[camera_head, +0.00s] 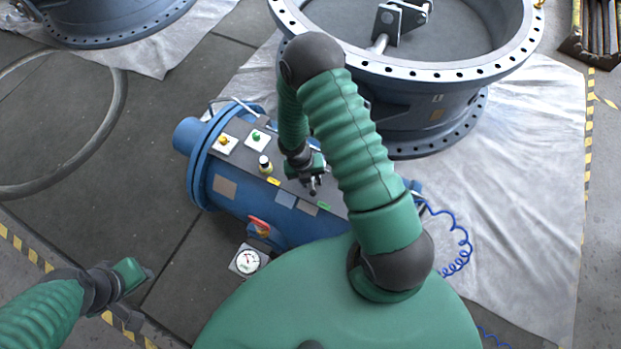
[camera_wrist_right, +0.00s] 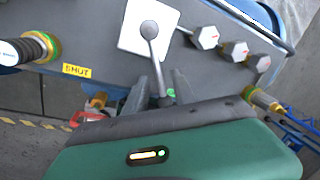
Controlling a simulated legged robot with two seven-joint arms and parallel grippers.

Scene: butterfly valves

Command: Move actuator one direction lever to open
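The actuator (camera_head: 225,190) is a blue cylinder with a grey top panel, lying below my right arm in the head view. In the right wrist view, the direction lever (camera_wrist_right: 155,55) is a grey rod rising from a white plate (camera_wrist_right: 130,28). It leans toward the gripper, toward a partly covered green label (camera_wrist_right: 170,92). A yellow SHUT label (camera_wrist_right: 77,71) lies to its left. My right gripper (camera_wrist_right: 160,76) is open, with a finger on each side of the lever; contact cannot be told. My left gripper (camera_head: 145,272) is low at left, apart from the actuator, its fingers unclear.
Yellow (camera_head: 223,140) and green (camera_head: 255,136) knobs sit on the panel's far left. A gauge (camera_head: 247,262) and red handle (camera_head: 260,226) are at the near side. A large flanged valve (camera_head: 430,110) stands behind. A blue coiled hose (camera_head: 460,240) lies at right.

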